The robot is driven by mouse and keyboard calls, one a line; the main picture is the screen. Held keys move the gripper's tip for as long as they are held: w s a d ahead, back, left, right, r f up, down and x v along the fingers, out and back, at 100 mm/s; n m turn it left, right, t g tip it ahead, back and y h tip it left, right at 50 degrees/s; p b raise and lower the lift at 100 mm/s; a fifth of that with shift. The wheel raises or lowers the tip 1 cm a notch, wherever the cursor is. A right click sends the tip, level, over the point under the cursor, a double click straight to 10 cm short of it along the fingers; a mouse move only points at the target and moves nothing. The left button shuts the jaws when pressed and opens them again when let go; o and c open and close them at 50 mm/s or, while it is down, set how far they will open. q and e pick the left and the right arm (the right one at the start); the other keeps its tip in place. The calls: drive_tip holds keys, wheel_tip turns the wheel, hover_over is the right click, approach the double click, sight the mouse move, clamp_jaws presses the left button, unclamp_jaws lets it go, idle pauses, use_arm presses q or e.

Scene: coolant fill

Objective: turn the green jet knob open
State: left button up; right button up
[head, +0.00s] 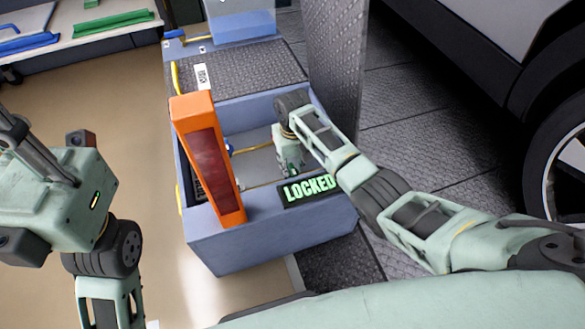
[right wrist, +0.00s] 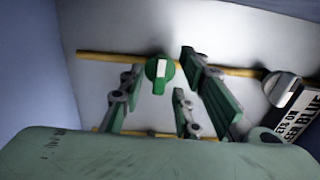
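The green knob (right wrist: 159,74) shows in the right wrist view, on a pale panel, with a light mark on its face. My right gripper (right wrist: 160,88) is open. Its fingers stand to the left and right of the knob, with visible gaps; I see no contact. In the head view the right arm reaches down into the blue-grey box (head: 272,243), and the gripper (head: 288,158) is partly hidden by the arm. The knob cannot be made out there. A sign (head: 308,189) on the box front reads "LOCKED" in green. My left arm shows at the left, but no left fingers show.
An orange frame with a dark red pane (head: 207,160) leans over the box's left side. A grey knob (right wrist: 283,88) and a partly cut-off label sit right of the green knob. A yellow pipe (right wrist: 235,71) runs along the panel. A vehicle wheel (head: 560,165) stands at right.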

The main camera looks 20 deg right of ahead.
clamp_jaws()
idle(0.3)
